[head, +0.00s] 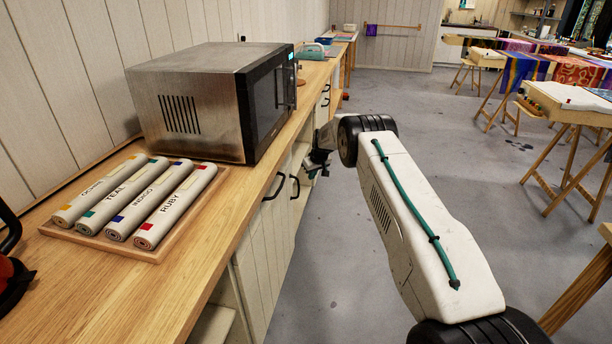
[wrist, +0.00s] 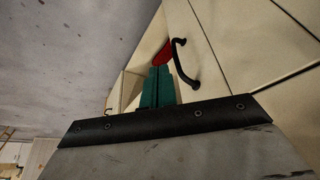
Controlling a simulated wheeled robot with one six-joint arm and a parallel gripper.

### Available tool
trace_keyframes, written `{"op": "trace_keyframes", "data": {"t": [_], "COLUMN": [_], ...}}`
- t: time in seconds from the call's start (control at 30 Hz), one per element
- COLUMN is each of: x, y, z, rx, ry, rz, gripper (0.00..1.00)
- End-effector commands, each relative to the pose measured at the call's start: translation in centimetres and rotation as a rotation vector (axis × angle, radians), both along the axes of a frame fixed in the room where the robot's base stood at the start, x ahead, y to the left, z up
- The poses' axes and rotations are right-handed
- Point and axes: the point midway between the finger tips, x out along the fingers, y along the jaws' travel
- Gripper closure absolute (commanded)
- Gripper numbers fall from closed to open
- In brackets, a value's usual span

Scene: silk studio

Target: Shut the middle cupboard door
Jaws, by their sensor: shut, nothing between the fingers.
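The cream cupboard doors run under the wooden counter. In the head view a plank-faced door (head: 262,245) is in the near part of the row, with a black handle (head: 275,187); a second black handle (head: 294,187) is just beyond it. How far the middle door stands open cannot be told. My gripper (head: 316,166) is low beside the cupboard fronts, partly hidden by my arm. In the wrist view its teal fingers (wrist: 157,88) are together and empty, close to a black handle (wrist: 184,64) on a cream door (wrist: 203,62). Contact cannot be told.
A microwave (head: 215,98) and a tray (head: 110,245) of labelled cloth rolls stand on the counter (head: 190,270). An open shelf space (head: 215,322) is at the near left. A red patch (wrist: 163,54) shows beyond my fingertips. Grey floor (head: 330,270) lies clear beside the cupboards; trestle tables stand right.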

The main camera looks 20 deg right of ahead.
Motion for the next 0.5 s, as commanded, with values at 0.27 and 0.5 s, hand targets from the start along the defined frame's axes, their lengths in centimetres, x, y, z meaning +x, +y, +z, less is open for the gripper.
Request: {"op": "trace_keyframes", "data": {"t": [0.27, 0.5], "x": [-1.4, -2.1], "y": [-1.5, -2.3], "z": [5.4, 8.6], "rx": [0.0, 0.0], "ry": [-0.003, -0.001], "rz": [0.007, 0.011], "gripper": [1.0, 1.0]}}
